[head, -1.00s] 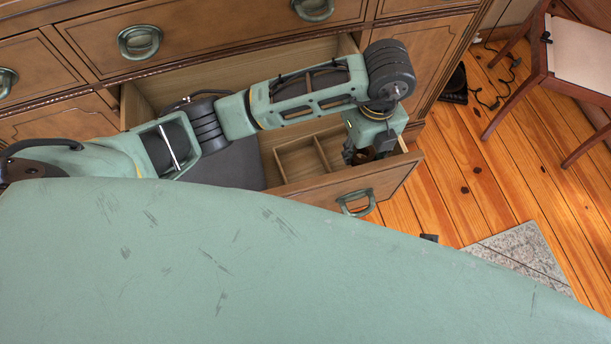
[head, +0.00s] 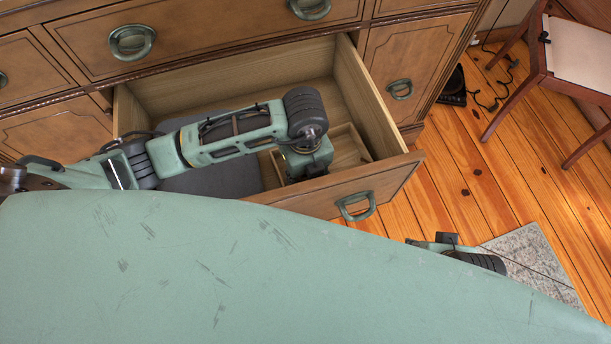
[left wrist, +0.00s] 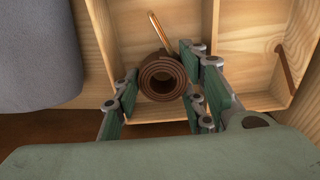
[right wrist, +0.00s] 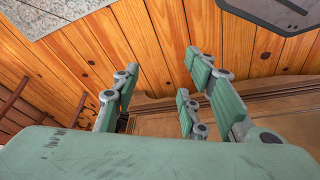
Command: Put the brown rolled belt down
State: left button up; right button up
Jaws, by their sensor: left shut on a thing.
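The brown rolled belt (left wrist: 148,80) is a tight coil seen end-on in the left wrist view. My left gripper (left wrist: 160,98) is shut on it, with a finger on each side. The coil is over a compartment of the light wooden divider box (left wrist: 160,115); whether it touches the bottom is unclear. In the head view my left gripper (head: 308,168) reaches down into the open drawer (head: 330,197), and the belt is hidden there. My right gripper (right wrist: 158,88) is open and empty above the floor in the right wrist view.
A dark grey folded cloth (head: 215,178) lies in the drawer left of the box. A thin copper-coloured piece (left wrist: 160,32) is behind the belt, and a brown strip (left wrist: 285,68) lies in the right compartment. A chair (head: 575,80) stands at the right.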

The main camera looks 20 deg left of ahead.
aim_at(305, 176)
pick_arm(q)
jog(key=shift+f, duration=0.6)
pick_arm(e)
jog(key=shift+s+r, duration=0.1)
jog(key=shift+r, duration=0.5)
pick_arm(q)
jog(key=shift+f, duration=0.1)
pick_arm(e)
jog(key=shift+r, duration=0.1)
pick_arm(q)
jog(key=o, duration=1)
pick_arm(e)
jog(key=shift+r, duration=0.25)
pick_arm(q)
notch_tip(305, 176, up, 12)
jog(key=p, duration=0.2)
jog(key=shift+p, duration=0.4)
pick_arm(e)
notch_tip(305, 176, down, 11)
jog(key=shift+g, duration=0.3)
jog(key=shift+a, duration=0.1)
